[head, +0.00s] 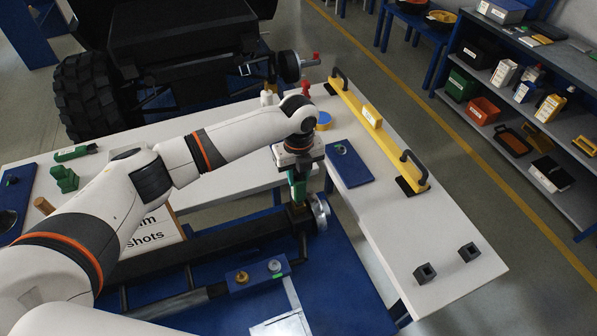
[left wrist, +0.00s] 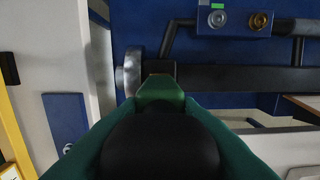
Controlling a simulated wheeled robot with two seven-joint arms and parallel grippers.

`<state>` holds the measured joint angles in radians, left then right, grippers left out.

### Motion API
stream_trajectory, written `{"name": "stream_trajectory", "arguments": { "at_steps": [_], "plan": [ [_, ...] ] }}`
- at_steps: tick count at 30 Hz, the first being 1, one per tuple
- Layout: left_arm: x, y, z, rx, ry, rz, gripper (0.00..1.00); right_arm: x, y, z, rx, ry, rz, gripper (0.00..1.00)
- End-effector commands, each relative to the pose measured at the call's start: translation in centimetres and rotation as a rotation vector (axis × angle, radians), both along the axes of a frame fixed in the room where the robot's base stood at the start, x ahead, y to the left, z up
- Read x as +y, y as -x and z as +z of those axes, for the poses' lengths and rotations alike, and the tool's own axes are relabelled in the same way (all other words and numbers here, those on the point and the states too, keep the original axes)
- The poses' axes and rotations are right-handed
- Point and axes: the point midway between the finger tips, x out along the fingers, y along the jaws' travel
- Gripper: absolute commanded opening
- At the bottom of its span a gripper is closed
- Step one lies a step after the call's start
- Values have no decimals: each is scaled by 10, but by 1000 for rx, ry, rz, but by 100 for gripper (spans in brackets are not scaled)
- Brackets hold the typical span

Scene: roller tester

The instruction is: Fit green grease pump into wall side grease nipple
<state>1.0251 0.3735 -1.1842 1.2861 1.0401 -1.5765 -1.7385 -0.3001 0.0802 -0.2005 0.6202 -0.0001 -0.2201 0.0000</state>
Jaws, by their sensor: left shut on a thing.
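My left gripper (head: 297,158) is shut on the green grease pump (head: 297,187), which points down over the dark beam (head: 230,237) beside a silver metal disc (head: 319,212). In the left wrist view the pump (left wrist: 160,92) fills the lower middle, its green front end overlapping the beam by the disc (left wrist: 133,72). I cannot tell whether its tip touches anything. A blue block (head: 258,275) carries a brass fitting (head: 242,277) and a silver fitting (head: 274,266), with a green mark by the silver one; both fittings stand clear of the pump. My right gripper is out of view.
A white table (head: 440,235) wraps the blue bed, bearing a yellow level bar (head: 375,130), a blue plate (head: 348,163) and two small dark blocks (head: 469,252). A white sign (head: 155,232) stands left of the pump. A loaded shelf (head: 520,100) is far right.

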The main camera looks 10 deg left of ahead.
Motion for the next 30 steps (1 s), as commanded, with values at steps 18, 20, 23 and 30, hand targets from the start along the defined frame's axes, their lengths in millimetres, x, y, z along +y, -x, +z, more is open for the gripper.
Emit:
{"name": "stream_trajectory", "arguments": {
  "at_steps": [18,20,23,30],
  "plan": [
    [0,0,-19,0,1,1,0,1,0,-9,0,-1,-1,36],
    [0,0,-21,0,1,1,0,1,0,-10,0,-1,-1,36],
    [0,0,-20,-1,2,0,43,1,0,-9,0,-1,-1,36],
    [0,0,-20,-1,1,0,56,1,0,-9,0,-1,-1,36]
  ]
}}
